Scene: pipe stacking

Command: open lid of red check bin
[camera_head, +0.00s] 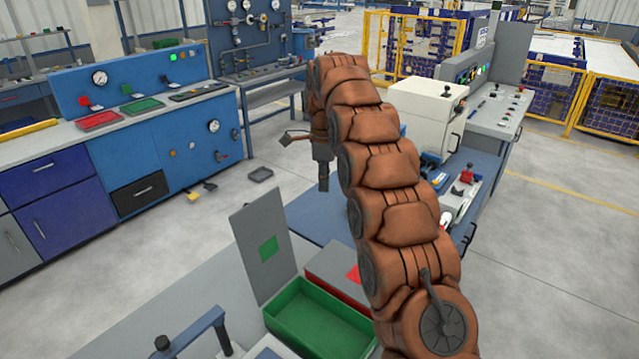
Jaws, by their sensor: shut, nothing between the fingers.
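The red check bin (338,290) stands at the lower middle, directly behind the green bin. Its grey lid (330,259) lies flat and shut, with a red square (353,274) on it partly hidden by my arm. The right part of this bin is also hidden. My gripper (323,186) hangs pointing down, above and behind the red bin's lid and apart from it. It is small in the picture, shut and empty.
The green bin (318,325) stands open and empty in front, its grey lid (262,240) upright at its left. A blue handle frame (190,335) is at the lower left. A white machine (425,115) and a control panel (490,110) stand to the right.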

